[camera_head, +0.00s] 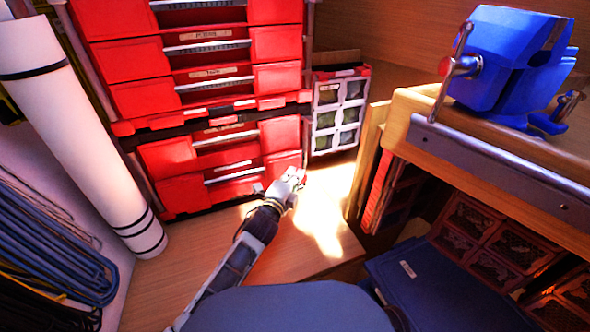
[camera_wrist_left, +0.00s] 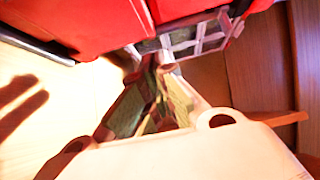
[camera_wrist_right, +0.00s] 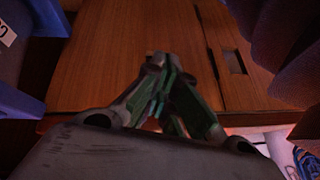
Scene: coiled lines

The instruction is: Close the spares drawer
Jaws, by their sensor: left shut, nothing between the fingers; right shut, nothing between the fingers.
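A red drawer cabinet (camera_head: 208,97) with several stacked drawers stands at the back left; its labels are too small to read, so I cannot tell which is the spares drawer. My left gripper (camera_head: 299,176) is shut and empty at the lower right corner of the lowest drawers (camera_head: 225,180). In the left wrist view its fingertips (camera_wrist_left: 155,62) meet close below a red drawer edge (camera_wrist_left: 100,25); I cannot tell whether they touch. My right gripper (camera_wrist_right: 157,62) is shut and empty before a brown wooden panel (camera_wrist_right: 130,50); it is not in the head view.
A grey rack with clear compartments (camera_head: 338,112) stands right of the cabinet. A wooden bench (camera_head: 480,140) with a blue vise (camera_head: 510,60) is at the right, a blue bin (camera_head: 425,280) below it. A white roll (camera_head: 85,130) and coiled lines (camera_head: 50,240) are at the left.

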